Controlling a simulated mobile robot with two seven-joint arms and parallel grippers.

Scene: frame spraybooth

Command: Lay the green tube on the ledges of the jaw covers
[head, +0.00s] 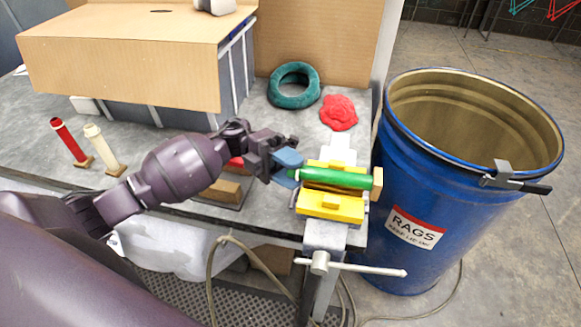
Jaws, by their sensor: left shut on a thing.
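The green tube (338,178) lies level, left to right, over the gap between the yellow jaw covers (331,205) of the vise. My left gripper (290,169), with blue fingertips, is shut on the tube's left end. The tube is at the height of the covers; I cannot tell whether it touches their ledges. A tan block (376,185) is at its right end. My right gripper is not in view.
A blue rag drum (420,215) stands right of the bench. A teal ring (293,86) and a red rag (339,112) lie behind the vise. A red tube (67,139) and a cream tube (101,145) stand at left. The vise handle (365,269) sticks out in front.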

